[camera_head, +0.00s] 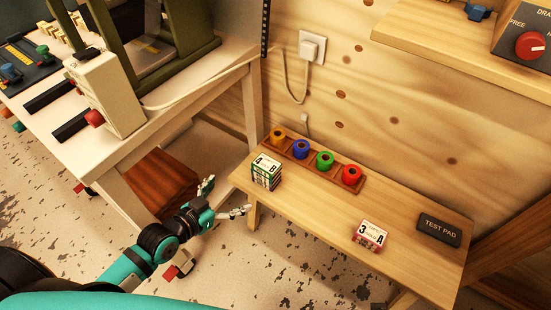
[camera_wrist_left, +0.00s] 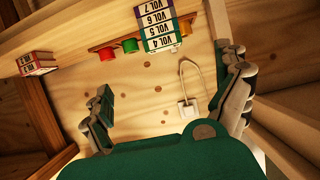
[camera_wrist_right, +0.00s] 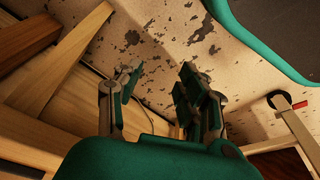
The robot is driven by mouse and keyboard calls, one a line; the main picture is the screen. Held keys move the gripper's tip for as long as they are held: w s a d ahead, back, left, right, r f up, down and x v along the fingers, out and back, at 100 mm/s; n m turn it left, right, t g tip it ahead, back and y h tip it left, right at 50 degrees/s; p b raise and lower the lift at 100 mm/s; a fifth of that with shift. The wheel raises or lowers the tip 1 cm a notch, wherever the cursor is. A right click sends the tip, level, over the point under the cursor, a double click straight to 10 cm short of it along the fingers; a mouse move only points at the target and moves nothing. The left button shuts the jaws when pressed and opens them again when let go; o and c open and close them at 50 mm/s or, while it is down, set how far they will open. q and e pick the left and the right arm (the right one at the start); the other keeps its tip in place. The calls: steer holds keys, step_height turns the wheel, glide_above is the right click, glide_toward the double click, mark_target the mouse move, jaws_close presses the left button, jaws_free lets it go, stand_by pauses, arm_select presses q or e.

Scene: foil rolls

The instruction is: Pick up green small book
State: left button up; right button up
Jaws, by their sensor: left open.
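A small stack of books with green and white covers (camera_head: 266,171) stands on the left end of the low wooden bench. In the left wrist view the green stack (camera_wrist_left: 161,30) shows spines lettered VOL, at the top, beyond the fingers. My left gripper (camera_head: 226,198) is open and empty, left of and below the stack in the head view, just off the bench's left end. Its fingers are spread wide in the left wrist view (camera_wrist_left: 170,90). My right gripper (camera_wrist_right: 157,90) is open and empty in its wrist view, with the speckled floor beyond; I cannot make it out in the head view.
A rack of orange, blue, green and red rolls (camera_head: 314,160) lies behind the stack. A small red-and-white stack (camera_head: 370,235) and a dark TEST PAD block (camera_head: 439,229) are further right on the bench (camera_head: 310,205). A white table (camera_head: 175,110) stands left of the bench.

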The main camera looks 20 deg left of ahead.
arm_select(q)
steer(key=b, duration=0.3)
glide_toward(264, 167)
steer(key=w+f, duration=0.1)
steer(key=w+d+f, duration=0.1)
steer(key=shift+w+d+f, duration=0.25)
steer(key=shift+w+d, duration=0.05)
steer(key=shift+w, duration=0.1)
steer(key=x, duration=0.3)
steer(key=b+x, duration=0.1)
steer(key=x, duration=0.1)
steer(key=shift+w+a+r, duration=0.25)
steer(key=shift+w+r, duration=0.05)
steer(key=shift+w+d, duration=0.1)
steer(key=shift+w, duration=0.15)
steer(key=c, duration=1.1)
steer(key=shift+c, duration=0.5)
arm_select(e)
steer(key=w+v, duration=0.3)
steer(key=v, duration=1.1)
steer(key=shift+r+t, duration=0.4)
steer(key=shift+r, duration=0.4)
arm_select(q)
steer(key=shift+r, duration=0.1)
